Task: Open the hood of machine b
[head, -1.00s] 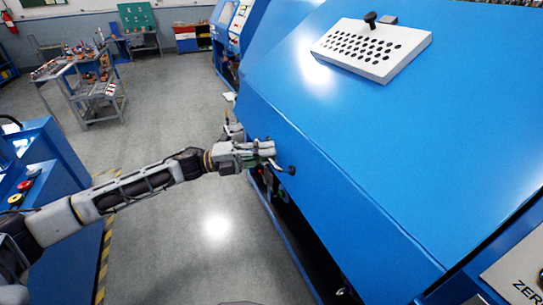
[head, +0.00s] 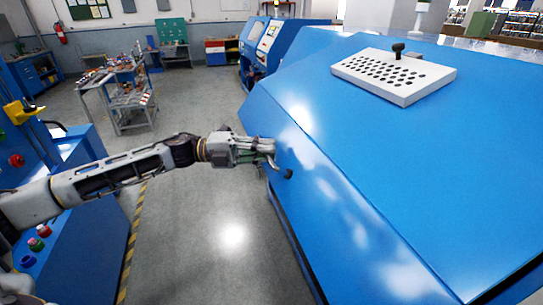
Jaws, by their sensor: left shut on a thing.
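The large blue hood (head: 380,165) of the machine fills the right of the head view. Its sloping top carries a white perforated plate. A black knob (head: 289,174) sticks out near its left edge. My left gripper (head: 270,150) reaches in from the left and is at this edge, just above the black knob. Its fingers are closed on what looks like the hood's handle, mostly hidden by the fingers. I cannot tell how far the hood is raised. My right gripper is out of view.
A blue machine with coloured buttons (head: 38,235) stands at lower left, under my left arm. Grey floor (head: 200,240) lies clear between the machines. A cart with parts (head: 125,95) and another blue machine (head: 275,45) stand further back.

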